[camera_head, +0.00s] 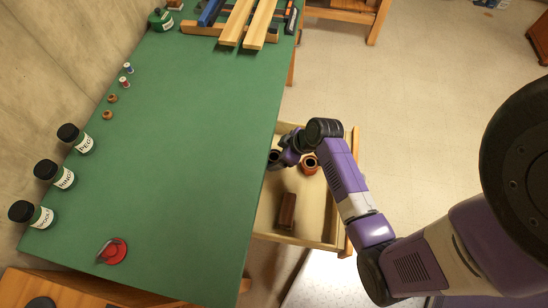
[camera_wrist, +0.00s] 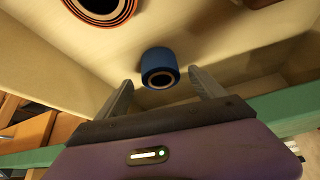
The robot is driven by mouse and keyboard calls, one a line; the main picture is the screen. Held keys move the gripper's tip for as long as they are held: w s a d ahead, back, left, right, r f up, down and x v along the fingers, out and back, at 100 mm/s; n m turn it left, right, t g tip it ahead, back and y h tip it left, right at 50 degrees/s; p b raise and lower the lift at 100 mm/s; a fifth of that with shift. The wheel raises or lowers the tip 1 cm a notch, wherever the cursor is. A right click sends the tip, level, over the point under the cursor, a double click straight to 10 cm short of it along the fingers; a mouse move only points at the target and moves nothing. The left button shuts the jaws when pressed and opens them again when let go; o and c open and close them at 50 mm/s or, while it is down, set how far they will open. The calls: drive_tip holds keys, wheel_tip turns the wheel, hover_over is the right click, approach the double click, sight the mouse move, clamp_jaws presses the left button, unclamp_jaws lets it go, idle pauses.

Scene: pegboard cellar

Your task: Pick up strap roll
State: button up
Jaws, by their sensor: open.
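A blue roll (camera_wrist: 159,68) with a dark hollow core lies in the open drawer (camera_head: 325,222). In the wrist view it sits just beyond and between the tips of my open gripper (camera_wrist: 160,80), with nothing held. A larger orange-brown roll (camera_head: 310,165) with a dark core lies nearby in the drawer, and it also shows in the wrist view (camera_wrist: 101,18), cut off at the top. The frames do not settle which is the strap roll. In the head view my gripper (camera_head: 285,154) reaches over the drawer's back left, and my arm hides part of the drawer.
A brown block (camera_head: 287,211) lies in the drawer. The drawer walls rise around the rolls, and the green bench top (camera_head: 180,160) edges its left side. Labelled jars (camera_head: 62,176), a red round item (camera_head: 112,251) and wooden strips stand on the bench. Its middle is clear.

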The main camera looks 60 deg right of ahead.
drive_tip(key=shift+x, duration=1.4)
drive_tip(key=c, duration=1.5)
drive_tip(key=shift+r, duration=0.1)
